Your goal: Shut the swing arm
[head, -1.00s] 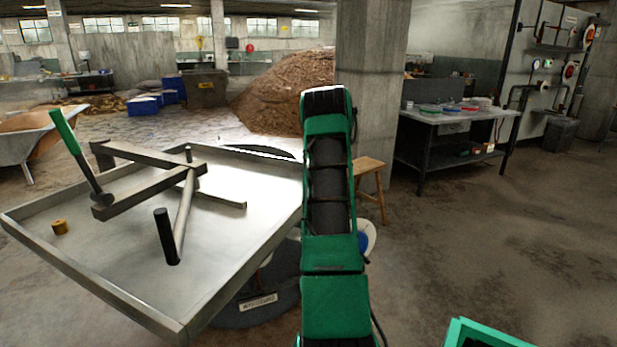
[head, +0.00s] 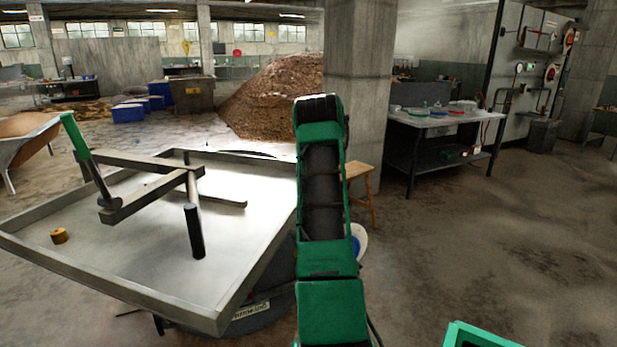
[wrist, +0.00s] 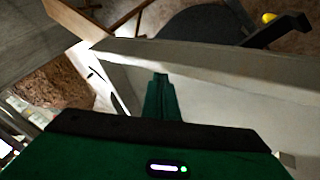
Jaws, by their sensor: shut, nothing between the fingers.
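A metal frame of flat bars stands on a shallow grey tray (head: 120,290) at the left of the head view. A lever with a green grip (head: 75,135) rises at its left end. A bar with a black grip (head: 195,232) comes off the frame toward me; I cannot tell for certain which part is the swing arm. In the wrist view my gripper (wrist: 160,78) has its narrow green fingers together and empty, beside a pale wall that looks like the tray's side. In the head view my own arm hides the gripper. No contact with the frame shows.
A small brass-coloured piece (head: 59,236) lies in the tray's left part. A wooden stool (head: 360,172) stands beyond the tray by a concrete pillar (head: 358,90). A workbench (head: 445,125) is behind at right.

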